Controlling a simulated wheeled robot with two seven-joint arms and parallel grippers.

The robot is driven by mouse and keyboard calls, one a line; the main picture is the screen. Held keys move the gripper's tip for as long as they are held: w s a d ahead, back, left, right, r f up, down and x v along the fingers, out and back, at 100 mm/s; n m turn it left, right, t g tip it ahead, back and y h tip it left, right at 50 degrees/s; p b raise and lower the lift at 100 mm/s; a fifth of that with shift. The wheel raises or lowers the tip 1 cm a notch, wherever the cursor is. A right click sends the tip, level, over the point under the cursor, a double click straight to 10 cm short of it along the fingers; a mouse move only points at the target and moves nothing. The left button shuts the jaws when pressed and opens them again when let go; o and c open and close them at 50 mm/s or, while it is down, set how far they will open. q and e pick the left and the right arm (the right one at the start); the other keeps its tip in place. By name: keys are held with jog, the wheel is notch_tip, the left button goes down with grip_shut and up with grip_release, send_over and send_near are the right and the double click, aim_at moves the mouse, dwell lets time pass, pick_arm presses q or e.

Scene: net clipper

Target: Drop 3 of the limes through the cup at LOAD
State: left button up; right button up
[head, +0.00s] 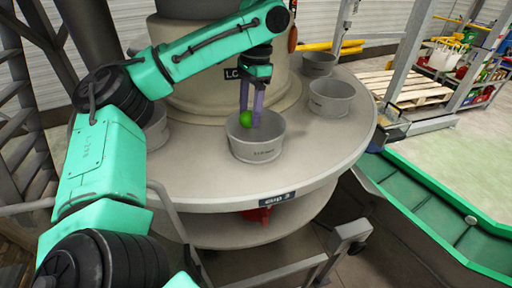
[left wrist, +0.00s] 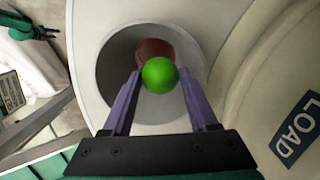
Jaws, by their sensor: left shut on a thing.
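My left gripper (head: 251,117) is shut on a green lime (head: 246,119) and holds it at the mouth of a grey cup (head: 258,152) at the front of the round table. In the left wrist view the lime (left wrist: 167,75) sits between the purple fingers of the gripper (left wrist: 163,84), in front of the opening of the cup (left wrist: 117,62). A dark red round patch (left wrist: 153,48) shows inside the cup, partly behind the lime. A LOAD sign (left wrist: 299,128) stands beside it. My right gripper is out of view.
Other grey cups stand on the round table (head: 330,140): one to the right (head: 331,101), one behind it (head: 319,64), one at the left (head: 157,130) partly behind my arm. A "CUP 3" label (head: 278,198) is on the front edge. A green conveyor (head: 430,205) lies at the right.

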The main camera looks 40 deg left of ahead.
pick_arm(q)
jog(key=o, duration=1.4)
jog(key=shift+s+d+r, duration=0.15)
jog(key=shift+s+d, duration=0.05)
jog(key=shift+d, duration=0.05)
jog(key=shift+w+a, duration=0.1)
jog(key=r, duration=0.4)
jog(key=w+r, duration=0.1)
jog(key=r, duration=0.7)
jog(key=shift+w+d, duration=0.15)
jog(key=shift+d, duration=0.1)
jog(key=shift+f, duration=0.1)
